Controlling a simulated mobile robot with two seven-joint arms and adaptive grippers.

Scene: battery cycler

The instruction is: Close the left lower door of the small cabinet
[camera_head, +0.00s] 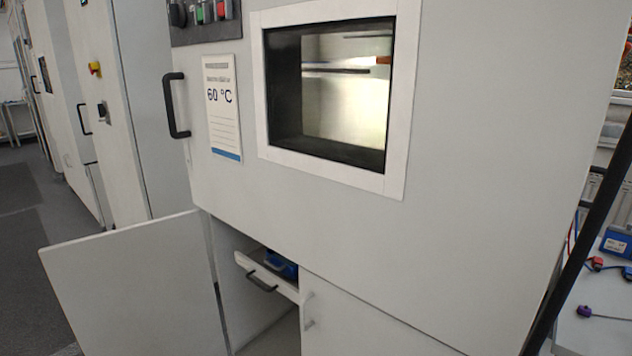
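The small cabinet (470,150) fills the middle of the view, with a window in its large upper door. Its left lower door (140,290) is a plain light grey panel. It stands wide open, swung out to the left from its hinge side (214,270). The lower compartment behind it is exposed. Inside is a white drawer (268,277) with a dark handle, pulled partly forward, with a blue object (280,264) in it. The right lower door (350,325) with a pale handle looks shut. Neither of my grippers is in view.
The upper door has a black handle (176,105) and a "60 °C" sign (222,108). Taller grey cabinets (125,100) stand behind on the left. Dark floor (35,215) lies free left of the open door. A bench (605,305) with cables and a blue box is at right.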

